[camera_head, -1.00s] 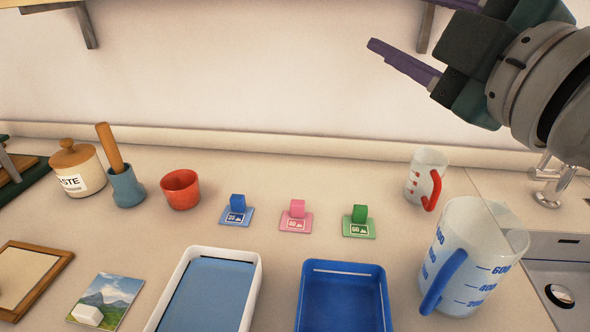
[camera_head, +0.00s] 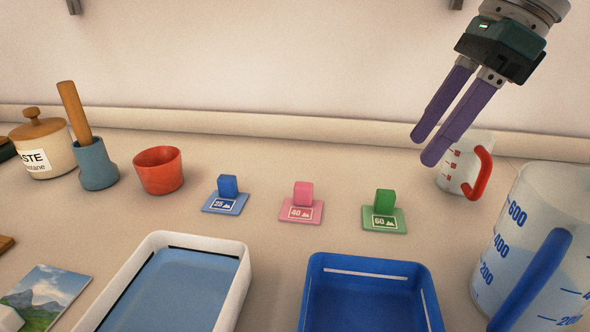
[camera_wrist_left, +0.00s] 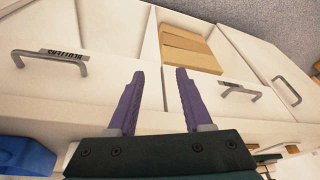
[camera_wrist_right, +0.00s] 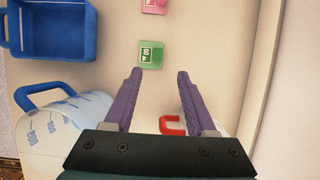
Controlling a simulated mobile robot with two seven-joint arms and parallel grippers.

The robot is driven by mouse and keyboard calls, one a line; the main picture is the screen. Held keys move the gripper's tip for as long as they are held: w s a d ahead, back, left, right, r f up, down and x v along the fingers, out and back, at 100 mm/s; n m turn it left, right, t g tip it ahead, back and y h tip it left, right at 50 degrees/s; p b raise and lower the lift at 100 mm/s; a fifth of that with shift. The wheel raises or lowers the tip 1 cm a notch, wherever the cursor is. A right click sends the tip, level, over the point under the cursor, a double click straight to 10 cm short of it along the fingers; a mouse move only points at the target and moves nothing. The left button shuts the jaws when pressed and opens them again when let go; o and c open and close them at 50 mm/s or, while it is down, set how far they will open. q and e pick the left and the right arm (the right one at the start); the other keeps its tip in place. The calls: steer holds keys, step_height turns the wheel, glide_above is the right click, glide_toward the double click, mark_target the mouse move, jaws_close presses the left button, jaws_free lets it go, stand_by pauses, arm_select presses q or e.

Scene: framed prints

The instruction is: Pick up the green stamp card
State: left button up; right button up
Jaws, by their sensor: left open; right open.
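The green stamp card (camera_head: 384,219) lies flat on the counter with a green block handle standing on it and a label reading 60. It is right of the pink stamp card (camera_head: 301,210) and the blue stamp card (camera_head: 225,201). My right gripper (camera_head: 429,150) is open and empty, pointing down above and to the right of the green card, behind it. In the right wrist view the green card (camera_wrist_right: 150,55) lies ahead of the fingertips, apart from them. My left gripper (camera_wrist_left: 159,73) is open and empty in its wrist view, facing white drawers.
A small measuring cup with a red handle (camera_head: 481,172) stands just below my right gripper. A large jug (camera_head: 510,235) stands at the right front. A blue tray (camera_head: 318,262) and a white tray (camera_head: 243,285) lie in front of the cards. A red cup (camera_head: 159,171) stands left.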

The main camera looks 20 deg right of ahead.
mark_target(389, 192)
steer(key=x, duration=0.8)
steer(key=shift+s+a+f, duration=0.1)
steer(key=shift+a+f, duration=0.15)
jaws_close()
